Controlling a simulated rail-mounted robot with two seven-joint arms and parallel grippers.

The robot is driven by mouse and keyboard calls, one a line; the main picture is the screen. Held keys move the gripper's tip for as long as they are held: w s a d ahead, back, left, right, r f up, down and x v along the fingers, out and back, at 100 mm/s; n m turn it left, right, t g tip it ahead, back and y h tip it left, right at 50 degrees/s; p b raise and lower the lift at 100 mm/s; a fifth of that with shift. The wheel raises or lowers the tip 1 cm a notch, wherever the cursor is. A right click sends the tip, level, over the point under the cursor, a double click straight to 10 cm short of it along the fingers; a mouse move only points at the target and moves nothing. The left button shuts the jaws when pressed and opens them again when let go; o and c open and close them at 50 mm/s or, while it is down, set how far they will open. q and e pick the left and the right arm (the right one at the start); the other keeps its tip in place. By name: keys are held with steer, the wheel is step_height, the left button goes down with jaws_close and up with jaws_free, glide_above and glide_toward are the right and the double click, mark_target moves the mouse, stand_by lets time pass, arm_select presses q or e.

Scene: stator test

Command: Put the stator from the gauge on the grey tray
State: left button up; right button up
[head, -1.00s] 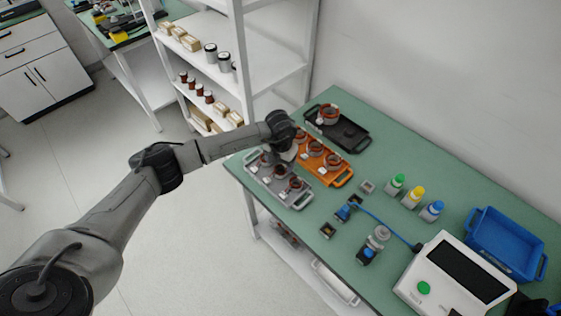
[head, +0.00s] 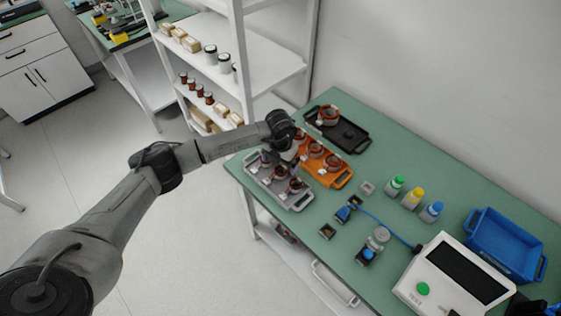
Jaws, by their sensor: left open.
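The grey tray (head: 299,204) lies at the table's left edge and holds copper-wound stators in a row. The nearest stator (head: 296,185) shows clearly; the farther ones are partly covered by my left gripper. My left gripper (head: 288,156) is open, pointing down over the far part of the grey tray, beside the orange tray. I cannot tell whether its fingers touch a stator. A small dark fixture with a metal cylinder and blue part, perhaps the gauge (head: 372,246), stands mid-table; no copper stator shows on it. My right gripper cannot be made out.
The orange tray (head: 341,182) with several stators adjoins the grey one. A black tray (head: 357,143) with one stator lies behind. Bottles (head: 412,197), a blue bin (head: 506,245) and a tester with a screen (head: 456,275) stand to the right. A white shelf (head: 270,75) rises behind my arm.

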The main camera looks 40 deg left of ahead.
arm_select(q)
step_height(320, 180, up, 14)
steer(key=p, duration=0.1)
steer(key=shift+f, duration=0.25)
stand_by(0.8)
